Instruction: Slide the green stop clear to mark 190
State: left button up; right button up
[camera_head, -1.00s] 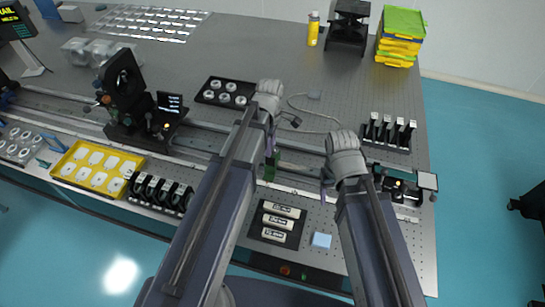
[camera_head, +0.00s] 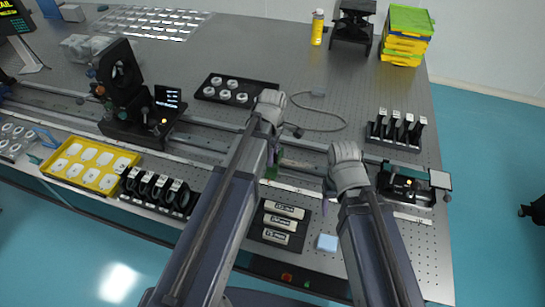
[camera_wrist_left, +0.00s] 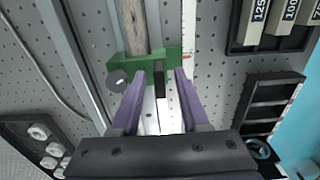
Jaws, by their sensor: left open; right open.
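The green stop (camera_head: 272,172) sits on the long rail, mostly hidden by my left arm in the head view. In the left wrist view the green stop (camera_wrist_left: 143,66) is a block with a round black knob (camera_wrist_left: 118,80) at its left and a dark upright tab (camera_wrist_left: 161,84). My left gripper (camera_wrist_left: 161,73) is open. Its purple fingers stand on either side of the tab, tips near the block. I cannot tell whether they touch it. A pale scale strip (camera_wrist_left: 189,35) runs alongside; its marks are unreadable. My right gripper (camera_head: 327,190) is open and empty near the rail, right of the stop.
A black stage (camera_head: 405,188) stands at the rail's right end, with a holder rack (camera_head: 396,130) behind it. A large black mount (camera_head: 120,85) is on the rail at left.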

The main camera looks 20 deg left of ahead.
pick_arm(q)
grip_shut()
dwell(1.4)
